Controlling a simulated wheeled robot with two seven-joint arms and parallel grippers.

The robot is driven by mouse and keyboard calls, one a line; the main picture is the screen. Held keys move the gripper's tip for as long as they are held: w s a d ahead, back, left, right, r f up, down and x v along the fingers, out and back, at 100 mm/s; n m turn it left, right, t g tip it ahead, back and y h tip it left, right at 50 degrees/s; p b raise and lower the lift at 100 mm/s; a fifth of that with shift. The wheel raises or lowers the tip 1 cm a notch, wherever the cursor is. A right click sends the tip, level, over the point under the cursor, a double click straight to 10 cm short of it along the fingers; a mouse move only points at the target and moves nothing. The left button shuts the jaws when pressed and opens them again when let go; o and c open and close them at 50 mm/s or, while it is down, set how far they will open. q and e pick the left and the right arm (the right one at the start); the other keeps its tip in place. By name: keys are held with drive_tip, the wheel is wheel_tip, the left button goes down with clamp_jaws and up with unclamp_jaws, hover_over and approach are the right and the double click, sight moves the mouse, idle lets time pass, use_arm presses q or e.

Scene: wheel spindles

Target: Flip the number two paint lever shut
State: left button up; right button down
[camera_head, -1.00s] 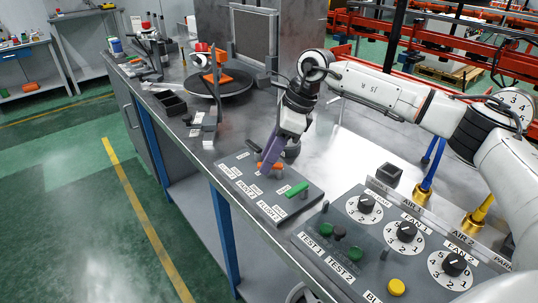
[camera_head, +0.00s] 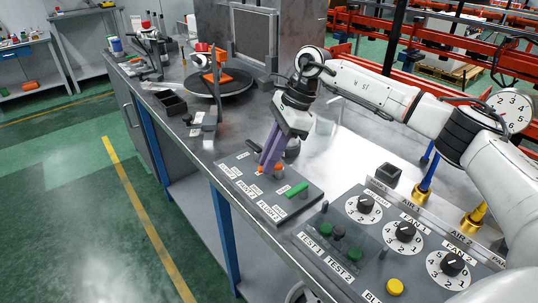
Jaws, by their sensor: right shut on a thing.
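The grey lever panel (camera_head: 238,181) lies on the metal bench, with white labels along its front edge. It carries a dark lever (camera_head: 254,146) at the far end, an orange lever (camera_head: 279,171) in the middle and a green lever (camera_head: 297,190) at the near end. The lever's exact tilt cannot be told. My left gripper is not in view.
A control panel (camera_head: 333,276) with black knobs and coloured buttons stands at the near right. A small dark box (camera_head: 388,173) and blue and yellow fittings are behind it. A round black turntable (camera_head: 222,88) and a dark tray (camera_head: 171,103) are farther back.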

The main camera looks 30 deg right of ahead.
drive_tip(key=shift+s+r+n+g, duration=0.15)
drive_tip(key=shift+n+g, duration=0.15)
drive_tip(key=shift+n, duration=0.45)
drive_tip(key=shift+s+f+n+g, duration=0.15)
drive_tip(key=shift+n+g, duration=0.15)
drive_tip(key=shift+n, duration=0.5)
drive_tip(key=shift+s+r+n+g, duration=0.15)
drive_tip(key=shift+n+g, duration=0.15)
drive_tip(key=shift+n, duration=0.45)
drive_tip(key=c, duration=1.7)
unclamp_jaws()
drive_tip(key=shift+s, duration=0.1)
drive_tip(key=v, duration=1)
drive_tip(key=shift+d, duration=0.1)
